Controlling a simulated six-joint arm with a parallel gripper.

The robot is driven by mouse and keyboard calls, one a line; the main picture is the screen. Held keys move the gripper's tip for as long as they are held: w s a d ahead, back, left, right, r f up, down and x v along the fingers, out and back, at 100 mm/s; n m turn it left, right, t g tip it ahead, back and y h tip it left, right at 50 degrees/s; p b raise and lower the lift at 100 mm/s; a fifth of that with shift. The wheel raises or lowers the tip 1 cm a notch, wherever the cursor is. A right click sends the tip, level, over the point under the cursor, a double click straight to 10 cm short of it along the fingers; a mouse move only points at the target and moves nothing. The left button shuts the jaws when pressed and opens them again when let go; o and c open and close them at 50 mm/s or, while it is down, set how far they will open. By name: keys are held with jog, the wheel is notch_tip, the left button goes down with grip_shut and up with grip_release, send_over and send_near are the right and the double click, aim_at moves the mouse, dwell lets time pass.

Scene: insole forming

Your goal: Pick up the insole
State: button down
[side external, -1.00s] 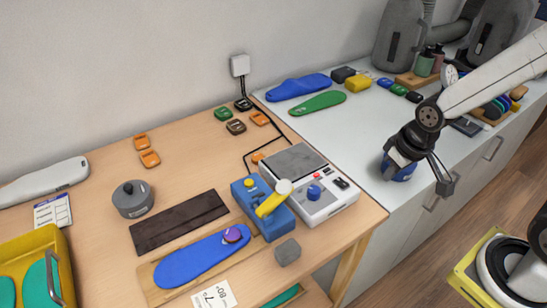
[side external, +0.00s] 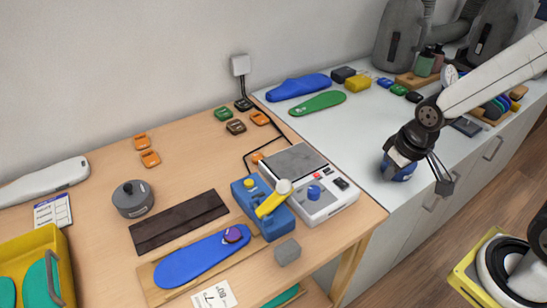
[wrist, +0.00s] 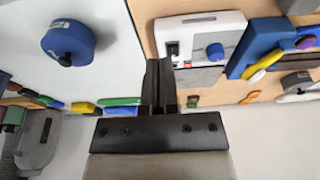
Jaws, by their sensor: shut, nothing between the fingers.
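A blue insole (side external: 200,258) lies flat on a wooden board on the wooden table, with a purple round piece (side external: 233,235) on its right end. A green insole (side external: 318,103) lies on the white counter, below a thicker blue foot-shaped piece (side external: 298,87). My gripper (side external: 443,185) is over the front right of the white counter, well away from both insoles. In the wrist view its fingers (wrist: 158,90) are together and hold nothing. A round blue container (wrist: 68,42) is to their left there; in the side view it is partly hidden behind my wrist.
A blue press (side external: 262,207) with a yellow handle and a white control box (side external: 312,185) stand between my gripper and the blue insole. A grey pot (side external: 132,199), a dark strip (side external: 178,221) and a yellow tray (side external: 66,258) are further left. The counter's middle is clear.

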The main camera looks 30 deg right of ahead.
grip_release()
jog(key=w+a+f+n, duration=0.1)
jog(key=w+a+n, duration=0.3)
jog(key=a, duration=0.3)
jog(key=w+a+f+n+g, duration=0.1)
jog(key=w+a+n, duration=0.4)
jog(key=a, duration=0.2)
jog(key=w+a+f+n+g, duration=0.1)
jog(key=w+a+n, duration=0.3)
jog(key=a, duration=0.3)
jog(key=shift+w+f, duration=0.1)
jog(key=shift+w, duration=0.2)
jog(key=a+f+n, duration=0.1)
jog(key=a, duration=0.2)
jog(key=a+n, duration=0.2)
jog(key=a, duration=0.1)
jog(key=a+f+n, duration=0.1)
jog(key=a+n, duration=0.1)
jog(key=a, duration=0.1)
jog(key=shift+w+a+f+g, duration=0.1)
jog(key=shift+f+g, duration=0.2)
jog(key=shift+f, duration=1.4)
jog(key=shift+f, duration=0.1)
